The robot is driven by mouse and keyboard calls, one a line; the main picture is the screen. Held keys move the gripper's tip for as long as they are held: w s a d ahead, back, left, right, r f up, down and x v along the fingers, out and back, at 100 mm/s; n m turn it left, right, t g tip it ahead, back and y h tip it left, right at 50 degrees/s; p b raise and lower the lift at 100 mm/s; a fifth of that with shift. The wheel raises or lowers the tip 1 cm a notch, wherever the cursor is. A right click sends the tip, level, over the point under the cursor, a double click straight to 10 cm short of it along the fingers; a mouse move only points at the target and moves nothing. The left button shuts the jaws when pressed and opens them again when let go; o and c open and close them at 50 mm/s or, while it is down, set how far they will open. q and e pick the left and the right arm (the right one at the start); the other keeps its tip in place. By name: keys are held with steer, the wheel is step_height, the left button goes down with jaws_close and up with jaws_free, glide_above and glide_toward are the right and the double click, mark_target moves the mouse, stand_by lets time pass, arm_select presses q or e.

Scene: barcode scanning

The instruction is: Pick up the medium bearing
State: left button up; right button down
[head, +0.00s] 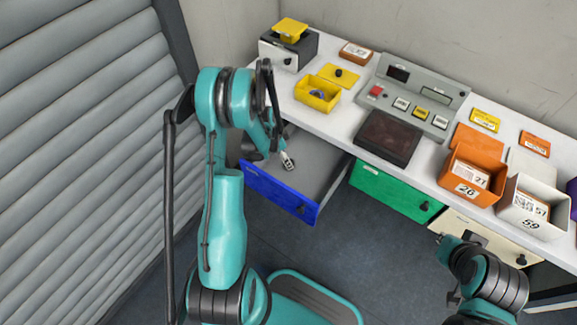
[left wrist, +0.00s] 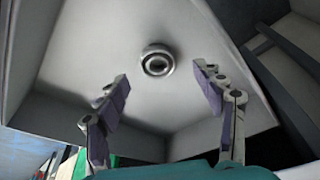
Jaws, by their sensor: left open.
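A round metal bearing (left wrist: 157,62) with a dark centre lies on the grey floor of the open blue-fronted drawer (head: 280,192). In the left wrist view it sits between and beyond my open fingertips, touching neither. My left gripper (left wrist: 162,78) is open and empty, pointing down into the drawer (left wrist: 105,45).
On the white table (head: 343,121) are a yellow bin (head: 318,94) with a grey ring-like part in it, a control panel with a dark pad (head: 388,136), an orange box (head: 476,172) and a white box (head: 534,208). A green drawer (head: 395,192) is shut beside the open one.

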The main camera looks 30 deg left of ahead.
arm_select(q)
steer(key=x, duration=0.2)
steer(key=b+x, duration=0.1)
steer(key=x, duration=0.1)
steer(key=shift+s+d+b, duration=0.1)
steer(key=shift+s+b, duration=0.1)
steer(key=shift+b, duration=0.1)
steer(key=shift+r, duration=0.1)
steer(key=c, duration=1.3)
steer(key=shift+c, duration=0.2)
